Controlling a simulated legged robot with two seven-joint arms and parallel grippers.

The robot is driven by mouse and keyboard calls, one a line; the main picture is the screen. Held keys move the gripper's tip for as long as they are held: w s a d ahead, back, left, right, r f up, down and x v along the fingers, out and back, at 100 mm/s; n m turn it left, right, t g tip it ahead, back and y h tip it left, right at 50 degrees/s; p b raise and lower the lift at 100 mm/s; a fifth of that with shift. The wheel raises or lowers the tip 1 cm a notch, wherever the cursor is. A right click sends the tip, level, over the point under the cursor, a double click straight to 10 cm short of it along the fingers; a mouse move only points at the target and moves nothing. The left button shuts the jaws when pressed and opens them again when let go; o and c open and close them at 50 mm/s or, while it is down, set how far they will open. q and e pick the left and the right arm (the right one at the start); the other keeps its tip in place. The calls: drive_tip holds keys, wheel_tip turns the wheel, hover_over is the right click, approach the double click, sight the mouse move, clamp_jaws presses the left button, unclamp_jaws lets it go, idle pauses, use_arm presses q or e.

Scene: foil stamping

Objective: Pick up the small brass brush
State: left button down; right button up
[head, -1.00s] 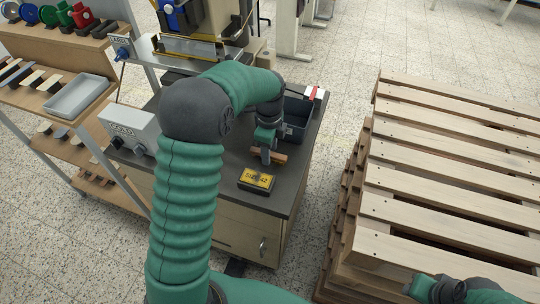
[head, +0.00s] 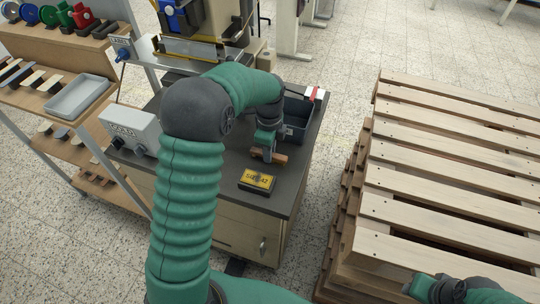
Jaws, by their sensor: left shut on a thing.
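The small brush (head: 279,158) shows as a brown wooden bar above the dark worktop (head: 228,166). My left gripper (head: 268,154) comes down over it from above and is shut on it. The brush's bristles are too small to make out. I cannot tell whether the brush still touches the worktop.
A yellow-topped block (head: 257,180) lies just in front of the brush. A dark bin (head: 295,118) stands behind the gripper. A grey control box (head: 130,127) is at the worktop's left. Stacked wooden pallets (head: 450,180) fill the right. A grey tray (head: 78,97) sits on the left shelf.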

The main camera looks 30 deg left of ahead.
use_arm(q)
wheel_tip(320, 180, up, 11)
drive_tip(key=p, duration=0.2)
drive_tip(key=shift+f, duration=0.2)
drive_tip(key=c, duration=1.9)
unclamp_jaws()
clamp_jaws()
